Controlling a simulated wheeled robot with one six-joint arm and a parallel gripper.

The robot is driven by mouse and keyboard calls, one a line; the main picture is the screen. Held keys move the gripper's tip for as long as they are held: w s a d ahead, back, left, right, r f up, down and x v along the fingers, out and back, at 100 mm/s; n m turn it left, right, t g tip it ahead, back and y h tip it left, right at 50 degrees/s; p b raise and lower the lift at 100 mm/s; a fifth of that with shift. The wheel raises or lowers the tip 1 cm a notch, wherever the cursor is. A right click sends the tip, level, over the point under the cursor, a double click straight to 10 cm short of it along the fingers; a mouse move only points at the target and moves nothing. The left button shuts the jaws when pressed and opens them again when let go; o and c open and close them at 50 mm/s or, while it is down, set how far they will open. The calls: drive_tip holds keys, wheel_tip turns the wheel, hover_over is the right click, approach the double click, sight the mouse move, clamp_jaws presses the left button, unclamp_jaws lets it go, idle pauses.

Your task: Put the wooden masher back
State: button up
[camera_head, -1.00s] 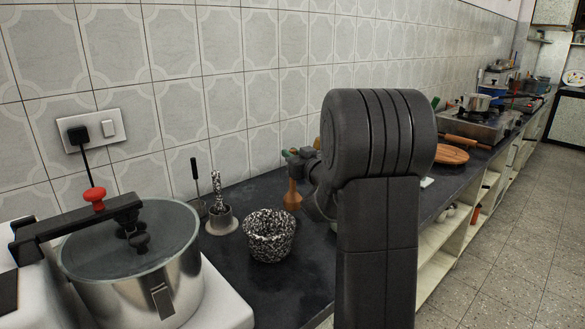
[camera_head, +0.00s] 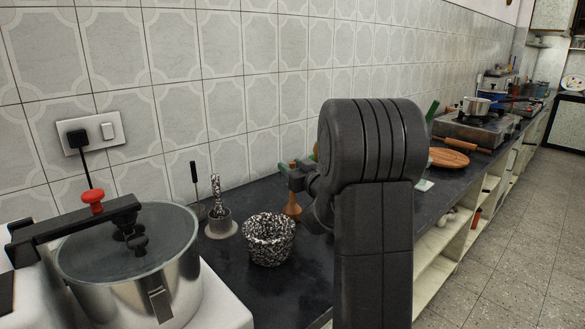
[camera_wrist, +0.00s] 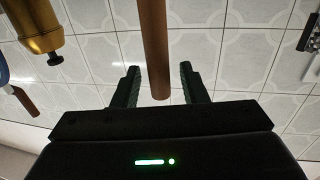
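The wooden masher (camera_head: 291,208) stands on the dark counter near the wall, beyond the speckled pot; its upper part is mostly hidden behind my gripper. My gripper (camera_head: 287,169) is at its upper end, partly covered by my arm. In the wrist view the masher's brown handle (camera_wrist: 155,45) runs down between the two fingers of my gripper (camera_wrist: 159,77). A narrow gap shows on each side of the handle, so the fingers are open around it.
A lidded steel pot (camera_head: 135,270) is at the front left. A round wooden board (camera_head: 448,158) lies right. A brass object (camera_wrist: 35,25) shows in the wrist view.

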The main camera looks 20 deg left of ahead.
drive_tip(key=v, duration=1.2)
drive_tip(key=shift+r, duration=0.1)
